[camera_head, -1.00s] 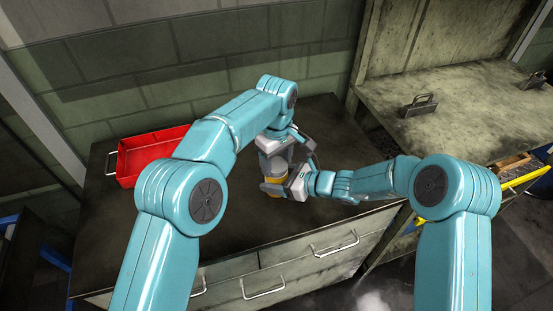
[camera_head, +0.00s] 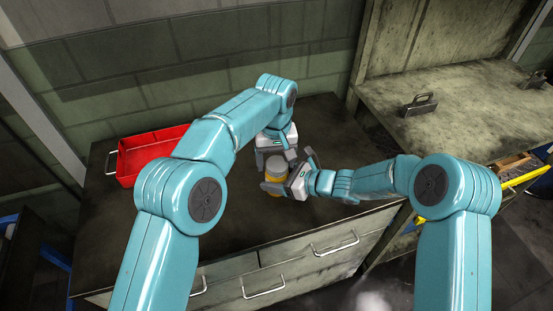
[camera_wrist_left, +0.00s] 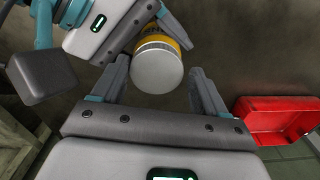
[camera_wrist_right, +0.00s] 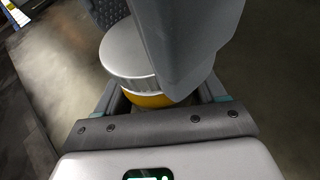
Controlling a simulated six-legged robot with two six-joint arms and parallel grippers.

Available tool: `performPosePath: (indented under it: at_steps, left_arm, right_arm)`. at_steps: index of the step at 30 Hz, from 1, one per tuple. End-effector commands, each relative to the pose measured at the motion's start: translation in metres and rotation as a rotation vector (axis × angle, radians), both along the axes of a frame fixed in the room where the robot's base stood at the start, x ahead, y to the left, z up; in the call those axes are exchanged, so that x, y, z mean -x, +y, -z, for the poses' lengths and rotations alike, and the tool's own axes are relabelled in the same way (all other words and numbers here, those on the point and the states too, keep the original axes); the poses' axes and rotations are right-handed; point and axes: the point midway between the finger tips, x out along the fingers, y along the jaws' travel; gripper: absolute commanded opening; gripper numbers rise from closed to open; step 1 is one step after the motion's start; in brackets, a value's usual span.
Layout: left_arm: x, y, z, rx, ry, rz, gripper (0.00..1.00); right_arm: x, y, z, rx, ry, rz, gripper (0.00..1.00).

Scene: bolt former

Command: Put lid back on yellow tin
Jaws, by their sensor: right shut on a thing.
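The yellow tin (camera_head: 274,185) stands upright on the dark bench. The round silver lid (camera_head: 277,163) sits level on its top; I cannot tell whether it is pressed fully down. It also shows in the left wrist view (camera_wrist_left: 158,70) and the right wrist view (camera_wrist_right: 128,48). My right gripper (camera_head: 286,180) is shut on the tin's side. In the right wrist view, part of my left gripper hides some of the lid and tin.
A red open bin (camera_head: 135,160) stands at the bench's left, against the wall. The bench top (camera_head: 230,220) is clear in front of the tin. A second worktop with metal handles (camera_head: 420,104) is at right. Drawers (camera_head: 300,262) are below the bench front.

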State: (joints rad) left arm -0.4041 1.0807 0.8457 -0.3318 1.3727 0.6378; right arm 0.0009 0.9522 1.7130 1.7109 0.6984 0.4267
Motion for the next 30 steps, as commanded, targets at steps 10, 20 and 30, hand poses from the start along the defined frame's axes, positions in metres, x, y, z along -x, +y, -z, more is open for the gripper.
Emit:
performPosePath:
  at_steps: [10, 20, 30]
  left_arm:
    - [0.001, -0.004, 0.002, 0.007, 0.001, 0.002, 0.86]
    - [0.0, -0.005, -0.028, 0.008, -0.003, 0.002, 0.86]
    - [0.0, -0.003, -0.044, 0.005, -0.001, 0.0, 0.86]
  right_arm:
    - [0.002, 0.002, 0.002, 0.003, 0.001, -0.007, 0.0]
    - [0.002, 0.002, 0.002, 0.003, 0.001, -0.008, 0.0]
    - [0.002, 0.001, 0.002, 0.003, 0.001, -0.005, 0.0]
